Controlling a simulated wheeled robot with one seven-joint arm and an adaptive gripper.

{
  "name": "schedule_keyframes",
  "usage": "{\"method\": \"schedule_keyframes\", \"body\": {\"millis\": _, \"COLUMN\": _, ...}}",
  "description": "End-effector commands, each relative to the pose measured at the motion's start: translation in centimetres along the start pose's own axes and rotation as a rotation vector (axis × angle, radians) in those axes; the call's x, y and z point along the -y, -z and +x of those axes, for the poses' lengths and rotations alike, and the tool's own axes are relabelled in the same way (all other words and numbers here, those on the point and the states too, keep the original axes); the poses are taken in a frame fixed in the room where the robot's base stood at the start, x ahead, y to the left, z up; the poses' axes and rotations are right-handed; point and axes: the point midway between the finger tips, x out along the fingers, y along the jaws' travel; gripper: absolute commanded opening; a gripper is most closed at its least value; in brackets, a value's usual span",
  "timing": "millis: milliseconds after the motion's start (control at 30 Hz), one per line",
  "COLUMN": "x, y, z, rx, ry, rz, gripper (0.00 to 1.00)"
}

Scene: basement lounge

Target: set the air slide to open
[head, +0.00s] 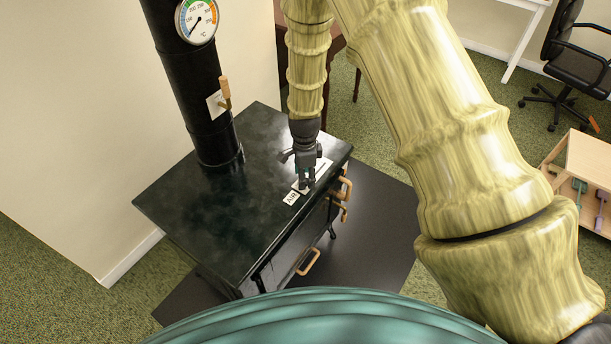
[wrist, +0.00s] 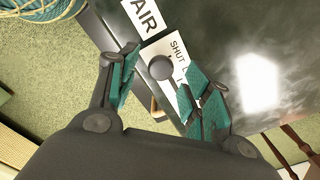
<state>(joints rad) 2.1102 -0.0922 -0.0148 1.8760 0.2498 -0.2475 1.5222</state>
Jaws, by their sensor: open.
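The black stove (head: 190,210) has a white AIR label (head: 291,198) on its top near the right edge. In the wrist view the AIR label (wrist: 143,15) sits beside a longer strip (wrist: 178,50) where "SHUT" can be read; the rest is covered. A round dark grey knob (wrist: 160,68), seemingly that of the air slide, lies over the strip's edge, near the SHUT end. My gripper (head: 307,184) points down over the labels. In the wrist view its teal fingers (wrist: 160,72) are apart, one on each side of the knob, with no clear contact. The head view hides the knob.
A black flue pipe (head: 195,100) with a thermometer dial (head: 197,18) and a wooden-handled lever (head: 225,92) rises from the stove. Wooden handles (head: 308,262) stick out from the stove's front. A low wooden unit (head: 590,165) and office chair (head: 575,60) stand at right.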

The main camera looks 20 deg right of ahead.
Motion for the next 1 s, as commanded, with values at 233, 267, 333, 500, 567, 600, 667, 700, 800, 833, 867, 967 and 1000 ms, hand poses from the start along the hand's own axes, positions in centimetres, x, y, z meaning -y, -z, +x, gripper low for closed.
{"method": "schedule_keyframes", "body": {"millis": 233, "x": 0.02, "y": -0.03, "z": 1.08, "rx": 0.000, "ry": 0.001, "rz": 0.000, "gripper": 0.49}}
{"method": "schedule_keyframes", "body": {"millis": 267, "x": 0.03, "y": -0.03, "z": 1.12, "rx": 0.000, "ry": 0.001, "rz": 0.000, "gripper": 0.49}}
{"method": "schedule_keyframes", "body": {"millis": 333, "x": 0.04, "y": -0.03, "z": 1.17, "rx": 0.000, "ry": 0.001, "rz": 0.000, "gripper": 0.49}}
{"method": "schedule_keyframes", "body": {"millis": 500, "x": 0.03, "y": -0.02, "z": 1.18, "rx": 0.000, "ry": 0.001, "rz": 0.000, "gripper": 0.49}}
{"method": "schedule_keyframes", "body": {"millis": 567, "x": 0.02, "y": -0.02, "z": 1.17, "rx": 0.000, "ry": 0.001, "rz": 0.000, "gripper": 0.40}}
{"method": "schedule_keyframes", "body": {"millis": 600, "x": 0.02, "y": -0.02, "z": 1.17, "rx": 0.000, "ry": 0.001, "rz": 0.000, "gripper": 0.33}}
{"method": "schedule_keyframes", "body": {"millis": 667, "x": 0.02, "y": -0.02, "z": 1.17, "rx": 0.000, "ry": 0.001, "rz": 0.000, "gripper": 0.22}}
{"method": "schedule_keyframes", "body": {"millis": 700, "x": 0.02, "y": -0.02, "z": 1.17, "rx": 0.000, "ry": 0.001, "rz": 0.000, "gripper": 0.14}}
{"method": "schedule_keyframes", "body": {"millis": 800, "x": 0.00, "y": -0.01, "z": 1.17, "rx": 0.000, "ry": 0.000, "rz": 0.000, "gripper": 0.00}}
{"method": "schedule_keyframes", "body": {"millis": 833, "x": -0.01, "y": -0.01, "z": 1.18, "rx": 0.000, "ry": 0.000, "rz": 0.000, "gripper": 0.00}}
{"method": "schedule_keyframes", "body": {"millis": 867, "x": -0.02, "y": -0.01, "z": 1.18, "rx": 0.000, "ry": 0.000, "rz": 0.000, "gripper": 0.00}}
{"method": "schedule_keyframes", "body": {"millis": 967, "x": 0.13, "y": 0.16, "z": 1.20, "rx": 0.000, "ry": 0.000, "rz": 0.001, "gripper": 0.00}}
{"method": "schedule_keyframes", "body": {"millis": 1000, "x": 0.42, "y": 0.42, "z": 1.22, "rx": 0.000, "ry": 0.001, "rz": 0.002, "gripper": 0.00}}
